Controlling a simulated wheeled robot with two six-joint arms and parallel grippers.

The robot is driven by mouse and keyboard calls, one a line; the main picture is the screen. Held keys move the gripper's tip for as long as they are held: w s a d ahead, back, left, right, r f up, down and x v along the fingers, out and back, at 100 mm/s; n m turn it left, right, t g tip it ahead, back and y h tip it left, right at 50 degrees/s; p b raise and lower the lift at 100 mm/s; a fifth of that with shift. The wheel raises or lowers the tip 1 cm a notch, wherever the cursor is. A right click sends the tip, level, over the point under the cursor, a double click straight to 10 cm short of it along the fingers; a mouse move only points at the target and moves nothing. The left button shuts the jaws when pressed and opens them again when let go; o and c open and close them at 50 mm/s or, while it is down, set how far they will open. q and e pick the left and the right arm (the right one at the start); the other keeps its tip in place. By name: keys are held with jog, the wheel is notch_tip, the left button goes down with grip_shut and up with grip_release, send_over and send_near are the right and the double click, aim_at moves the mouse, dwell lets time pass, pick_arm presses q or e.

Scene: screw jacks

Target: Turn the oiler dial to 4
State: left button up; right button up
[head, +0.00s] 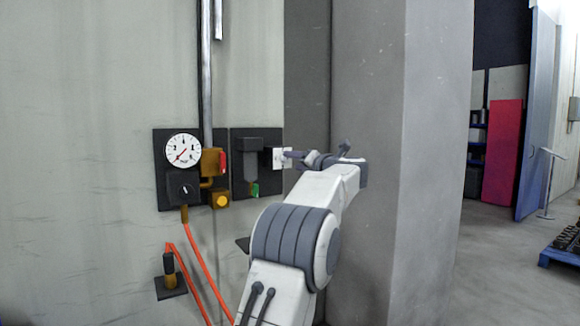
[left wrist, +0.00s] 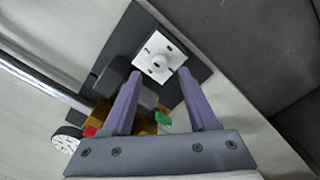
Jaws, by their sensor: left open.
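The oiler dial is a white square plate with dark marks and a small round knob in its middle (left wrist: 159,62). My right gripper is not in view.
A round gauge (head: 183,149) with a red needle, a black knob (head: 184,189) and a red-handled brass valve (head: 213,161) sit left of the oiler. A green piece (head: 254,190) is below it. A concrete pillar (head: 367,100) stands right, behind my arm. Orange hose (head: 196,265) hangs lower left.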

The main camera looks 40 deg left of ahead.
pick_arm(q)
jog(key=b+v, duration=0.1)
jog(key=v, duration=0.5)
jog(key=shift+s+d, duration=0.15)
jog(key=shift+d, duration=0.1)
